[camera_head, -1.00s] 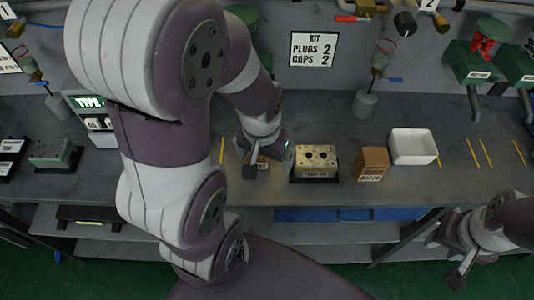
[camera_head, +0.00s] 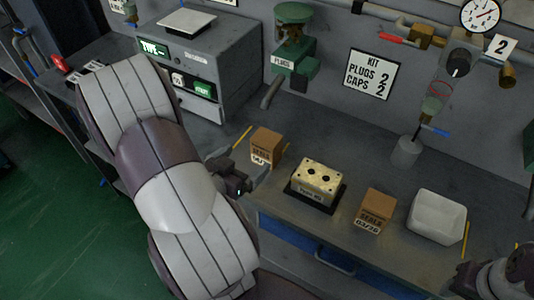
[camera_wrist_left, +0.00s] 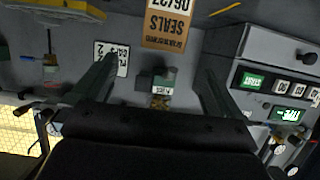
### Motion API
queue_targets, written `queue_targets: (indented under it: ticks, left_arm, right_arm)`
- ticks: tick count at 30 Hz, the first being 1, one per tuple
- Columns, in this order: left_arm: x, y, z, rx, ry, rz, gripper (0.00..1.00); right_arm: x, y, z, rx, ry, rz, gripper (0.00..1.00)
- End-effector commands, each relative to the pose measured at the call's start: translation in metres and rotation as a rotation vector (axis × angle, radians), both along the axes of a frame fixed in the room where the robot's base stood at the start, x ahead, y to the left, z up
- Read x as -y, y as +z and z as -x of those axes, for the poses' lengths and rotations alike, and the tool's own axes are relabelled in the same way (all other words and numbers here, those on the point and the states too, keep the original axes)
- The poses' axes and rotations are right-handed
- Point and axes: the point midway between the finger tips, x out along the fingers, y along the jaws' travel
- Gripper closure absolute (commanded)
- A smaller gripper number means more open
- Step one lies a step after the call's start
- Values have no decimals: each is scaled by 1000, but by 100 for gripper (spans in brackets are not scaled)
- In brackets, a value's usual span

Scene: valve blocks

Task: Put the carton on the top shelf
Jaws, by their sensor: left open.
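One brown carton (camera_head: 265,146) stands on the grey bench, right beside my left gripper (camera_head: 238,178). In the left wrist view this carton (camera_wrist_left: 172,25) shows a SEALS 06/27 label, upside down, ahead of my open left fingers (camera_wrist_left: 155,70). The fingers are empty and the carton is not between them. A second carton (camera_head: 373,211), labelled SEALS 03/26, stands farther right. My right arm shows only at the lower right corner, and its finger state is unclear. I cannot make out for sure which surface is the top shelf.
A cream valve block (camera_head: 317,182) sits on a black base between the cartons. A white tray (camera_head: 437,216) stands right of them. Green floor (camera_head: 50,190) is open at left.

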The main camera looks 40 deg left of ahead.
Motion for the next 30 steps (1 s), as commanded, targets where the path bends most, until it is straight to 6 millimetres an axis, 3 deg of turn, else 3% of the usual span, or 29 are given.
queue_targets:
  ticks: [7, 14, 21, 29, 30]
  left_arm:
    - [-3, -17, -48, 3, -9, 0, 0]
    - [-8, -25, -72, 3, -4, -1, 0]
    - [-15, -38, -111, 1, -1, -1, 0]
    - [-16, -39, -115, 2, 2, -2, 0]
    - [-16, -39, -115, 2, 2, -2, 13]
  right_arm:
    - [0, -4, 0, 0, 0, 0, 57]
    - [0, -2, 0, 0, 0, 0, 57]
    - [0, 2, 0, 0, 0, 0, 57]
    - [0, 2, 0, 0, 0, 0, 57]
    - [0, 2, 0, 0, 0, 0, 57]
